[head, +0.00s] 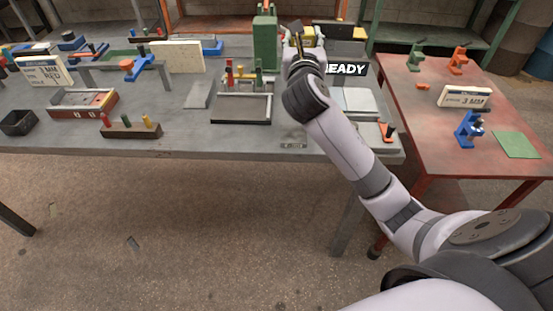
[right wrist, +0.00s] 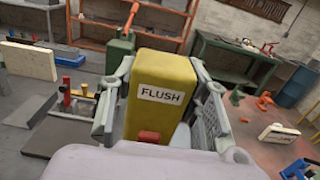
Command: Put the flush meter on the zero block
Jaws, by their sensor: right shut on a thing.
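The flush meter (right wrist: 160,88) is a yellow box with a white FLUSH label and a red part low on its face. In the right wrist view it stands between the two grey fingers of my right gripper (right wrist: 162,100), which is shut on it. In the head view the right gripper (head: 298,42) is at the far side of the grey bench, and a bit of the yellow meter (head: 308,32) shows beside it. I cannot tell which thing is the zero block; a pale grey block (head: 354,99) lies right of my arm, partly hidden. My left gripper is not in view.
A green block (head: 265,42) stands close left of the gripper, and a black READY sign (head: 350,69) close right. A tray (head: 240,109) with coloured pegs behind it sits left of the arm. A red table (head: 480,75) holds clamps. The bench's front edge is mostly free.

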